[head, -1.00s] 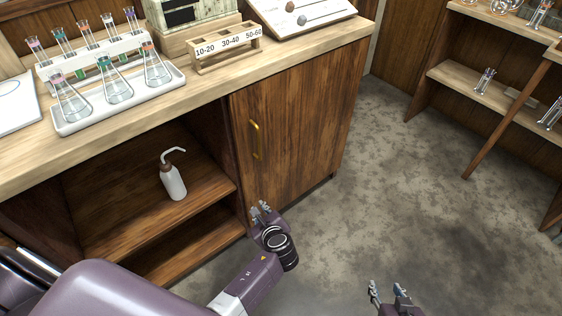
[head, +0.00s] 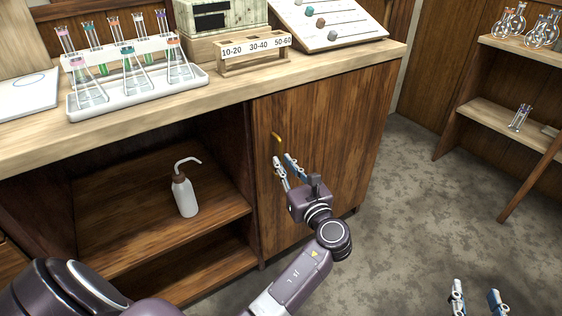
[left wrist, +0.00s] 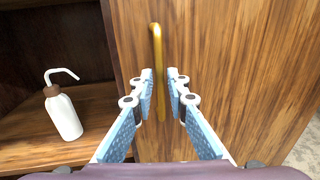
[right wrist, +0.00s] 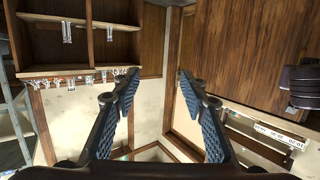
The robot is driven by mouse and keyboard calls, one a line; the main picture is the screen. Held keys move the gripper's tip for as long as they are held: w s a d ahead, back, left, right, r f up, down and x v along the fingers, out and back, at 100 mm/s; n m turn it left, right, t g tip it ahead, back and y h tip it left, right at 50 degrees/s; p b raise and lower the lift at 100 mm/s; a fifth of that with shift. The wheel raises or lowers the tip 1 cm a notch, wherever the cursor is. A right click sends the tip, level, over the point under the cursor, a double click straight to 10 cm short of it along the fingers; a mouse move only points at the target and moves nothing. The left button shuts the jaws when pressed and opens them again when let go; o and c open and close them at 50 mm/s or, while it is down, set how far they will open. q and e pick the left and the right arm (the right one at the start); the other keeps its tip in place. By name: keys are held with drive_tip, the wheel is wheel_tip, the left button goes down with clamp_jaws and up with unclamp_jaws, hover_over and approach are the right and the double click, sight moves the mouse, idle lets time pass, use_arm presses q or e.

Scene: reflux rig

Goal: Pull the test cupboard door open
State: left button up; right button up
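The test cupboard door (head: 335,125) is a brown wooden panel under the right part of the bench, and it looks closed. Its brass bar handle (head: 277,138) stands upright near the door's left edge. The handle also shows in the left wrist view (left wrist: 157,65), running down between the fingertips. My left gripper (head: 284,163) is open in front of the door, its fingers on either side of the handle's lower part and apart from it. My right gripper (head: 478,288) is open and empty at the lower right, above the floor. It also shows in the right wrist view (right wrist: 156,82).
Left of the door is an open compartment with a white wash bottle (head: 185,194) on its shelf (head: 110,215). The bench top (head: 150,120) carries flasks in a tray and a labelled wooden rack (head: 253,52). Floor (head: 415,210) to the right is clear, up to a shelf unit (head: 490,115).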

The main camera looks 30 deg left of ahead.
use_arm(q)
drive_tip(key=shift+x, duration=1.45)
use_arm(e)
drive_tip(key=r, duration=0.1)
drive_tip(key=r+t, duration=0.2)
drive_tip(key=r, duration=0.1)
drive_tip(key=shift+w+a, duration=0.35)
use_arm(q)
drive_tip(key=shift+c, duration=0.2)
clamp_jaws()
